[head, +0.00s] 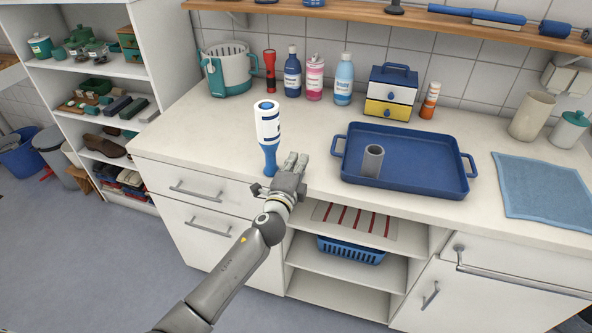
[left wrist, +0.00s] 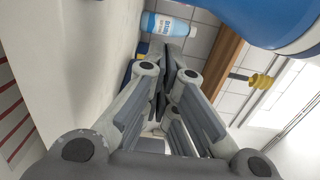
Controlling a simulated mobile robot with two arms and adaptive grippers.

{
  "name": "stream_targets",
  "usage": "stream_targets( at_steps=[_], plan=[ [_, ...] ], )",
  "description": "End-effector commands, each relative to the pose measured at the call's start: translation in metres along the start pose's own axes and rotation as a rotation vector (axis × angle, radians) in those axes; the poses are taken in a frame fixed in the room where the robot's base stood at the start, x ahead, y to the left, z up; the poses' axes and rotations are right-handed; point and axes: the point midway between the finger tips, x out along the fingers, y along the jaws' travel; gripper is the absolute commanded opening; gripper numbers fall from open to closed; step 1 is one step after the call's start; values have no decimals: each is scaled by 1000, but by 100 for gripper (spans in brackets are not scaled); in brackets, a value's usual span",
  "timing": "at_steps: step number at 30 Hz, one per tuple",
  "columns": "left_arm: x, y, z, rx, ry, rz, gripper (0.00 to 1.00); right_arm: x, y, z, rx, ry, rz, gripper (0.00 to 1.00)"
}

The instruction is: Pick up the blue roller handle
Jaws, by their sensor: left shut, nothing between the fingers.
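The roller stands upright near the counter's front edge in the head view, with a white, blue-banded head above its blue handle (head: 269,157). A large blue and white curved surface at the top right of the left wrist view looks like the roller (left wrist: 270,15), very close to the camera. My left gripper (head: 296,161) is just right of the blue handle, low over the counter's front edge. Its fingers (left wrist: 170,85) are shut with nothing between them. The handle is outside the fingers; whether they touch it I cannot tell. My right gripper is not in view.
A blue tray (head: 425,187) holding a grey cylinder (head: 372,160) lies right of my left gripper. Bottles (head: 314,77), a red flashlight (head: 270,72) and a small drawer box (head: 391,90) stand along the wall. A blue cloth (head: 545,187) lies at right. Counter left of the roller is clear.

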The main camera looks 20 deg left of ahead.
Motion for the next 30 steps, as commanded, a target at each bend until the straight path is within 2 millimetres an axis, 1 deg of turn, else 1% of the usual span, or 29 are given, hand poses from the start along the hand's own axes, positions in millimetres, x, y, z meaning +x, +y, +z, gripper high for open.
stream_targets(
  at_steps=[1,6,10,20,26,30],
  plan=[
    [-5,0,12,6,-6,7,0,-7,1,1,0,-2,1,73],
    [-10,0,26,4,-3,4,0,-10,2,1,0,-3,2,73],
    [-12,1,30,2,-3,4,0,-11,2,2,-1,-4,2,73],
    [-13,2,32,2,-4,4,0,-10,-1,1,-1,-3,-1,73],
    [-20,2,54,4,-4,5,0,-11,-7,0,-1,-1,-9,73],
    [-21,1,55,1,-3,4,0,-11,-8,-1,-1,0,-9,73]
  ],
)
